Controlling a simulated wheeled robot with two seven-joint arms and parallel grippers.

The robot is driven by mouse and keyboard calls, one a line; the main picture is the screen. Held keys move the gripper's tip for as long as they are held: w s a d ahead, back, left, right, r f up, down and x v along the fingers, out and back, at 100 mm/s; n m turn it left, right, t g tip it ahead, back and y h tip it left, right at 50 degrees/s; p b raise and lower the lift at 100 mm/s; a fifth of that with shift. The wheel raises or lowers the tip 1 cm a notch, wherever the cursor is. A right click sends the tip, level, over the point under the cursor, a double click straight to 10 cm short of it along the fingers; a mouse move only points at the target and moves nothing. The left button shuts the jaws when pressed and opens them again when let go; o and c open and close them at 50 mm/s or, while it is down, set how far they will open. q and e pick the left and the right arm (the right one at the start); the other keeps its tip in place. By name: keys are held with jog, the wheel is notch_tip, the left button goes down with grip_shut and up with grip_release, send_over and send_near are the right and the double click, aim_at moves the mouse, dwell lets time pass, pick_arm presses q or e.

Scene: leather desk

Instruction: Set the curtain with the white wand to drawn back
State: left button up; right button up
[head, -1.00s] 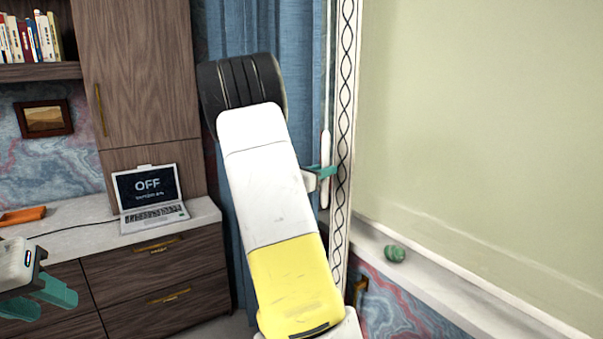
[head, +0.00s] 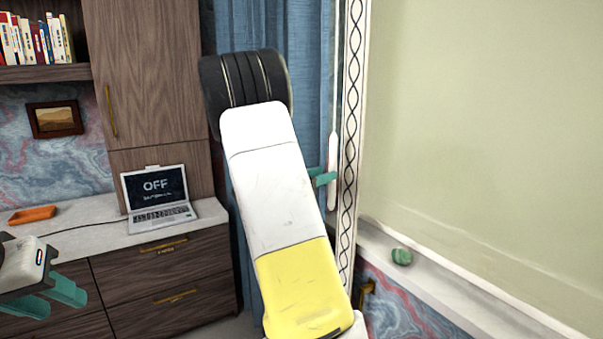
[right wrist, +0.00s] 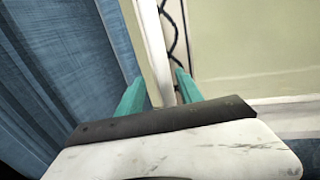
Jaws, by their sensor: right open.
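The blue curtain (head: 305,75) hangs beside the window edge in the head view. It also fills the left of the right wrist view (right wrist: 60,70). The white wand (head: 332,150) hangs upright at the curtain's right side. My right gripper (head: 325,178) is at the wand's lower part, mostly hidden behind my own arm. In the right wrist view my right gripper (right wrist: 159,85) is open, with a pale upright strip between its fingers. I cannot tell whether that strip includes the wand or whether a finger touches it. My left gripper (head: 50,296) is open and empty at the lower left.
A patterned trim strip (head: 350,130) borders the pale window panel (head: 480,120). A laptop (head: 157,200) and an orange item (head: 32,214) lie on the counter at left, above drawers. A tall cabinet (head: 150,70) stands beside the curtain.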

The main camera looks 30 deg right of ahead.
jog(key=v, duration=0.3)
jog(key=shift+s+a, duration=0.1)
jog(key=shift+a, duration=0.2)
jog(key=s+a+f+m+g+y, duration=0.25)
jog(key=s+m+y, duration=0.25)
jog(key=s, duration=0.3)
jog(key=s+a+f+m+g+y, duration=0.2)
jog(key=s+f+m+y, duration=0.25)
jog(key=s, duration=0.25)
jog(key=s+a+r+m+t+y, duration=0.2)
jog(key=s+a+m+y, duration=0.3)
jog(key=a, duration=0.5)
jog(key=s+a+r+m+t+y, duration=0.3)
jog(key=s+a+r+m+y, duration=0.1)
jog(key=a, duration=0.7)
jog(key=shift+s+a+m+t+y, duration=0.15)
jog(key=shift+s+m+t+y, duration=0.3)
jog(key=shift+s+m, duration=0.55)
jog(key=shift+r, duration=0.1)
